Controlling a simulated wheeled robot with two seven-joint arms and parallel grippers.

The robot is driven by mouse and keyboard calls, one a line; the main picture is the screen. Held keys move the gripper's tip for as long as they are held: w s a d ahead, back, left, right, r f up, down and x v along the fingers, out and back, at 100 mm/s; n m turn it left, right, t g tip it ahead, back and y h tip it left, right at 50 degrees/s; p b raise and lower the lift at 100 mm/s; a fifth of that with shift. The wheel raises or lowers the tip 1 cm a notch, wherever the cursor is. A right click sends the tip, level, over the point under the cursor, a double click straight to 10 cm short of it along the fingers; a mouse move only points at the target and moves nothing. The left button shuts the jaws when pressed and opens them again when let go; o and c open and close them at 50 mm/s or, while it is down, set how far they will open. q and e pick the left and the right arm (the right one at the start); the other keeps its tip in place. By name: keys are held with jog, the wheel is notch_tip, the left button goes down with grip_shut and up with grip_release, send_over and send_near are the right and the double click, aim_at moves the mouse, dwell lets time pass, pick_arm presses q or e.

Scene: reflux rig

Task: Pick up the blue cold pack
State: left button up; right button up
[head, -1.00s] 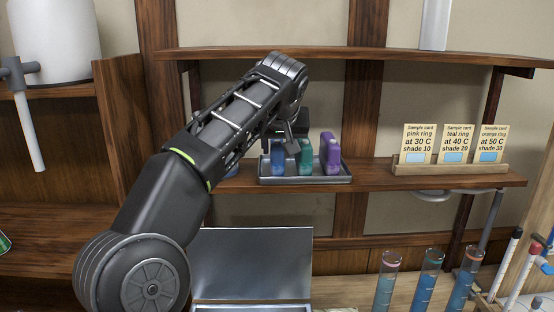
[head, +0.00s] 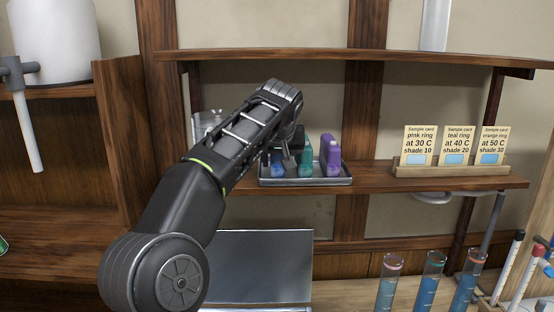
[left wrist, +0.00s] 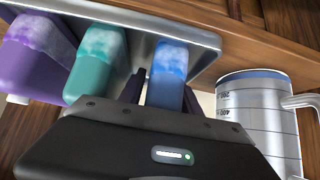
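The blue cold pack (head: 277,168) stands upright at the left end of a metal tray (head: 318,182) on the shelf, partly hidden by my left arm. It also shows in the left wrist view (left wrist: 168,72), with a frosted top. My left gripper (left wrist: 164,84) has its two dark fingers on either side of the pack. A thin gap shows between the left finger and the pack; contact on the right side is unclear. In the head view my left gripper (head: 285,150) is largely hidden by its own wrist. My right gripper is not in view.
A teal pack (head: 307,160) and a purple pack (head: 333,158) stand beside the blue one in the tray. A graduated clear jug (left wrist: 258,115) is close to the gripper. An upper shelf (head: 370,56) runs above. Sample cards (head: 454,146) stand to the right.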

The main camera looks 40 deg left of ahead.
pick_arm(q)
jog(key=shift+c, duration=0.6)
grip_shut()
jog(key=shift+r, duration=0.1)
dwell(0.3)
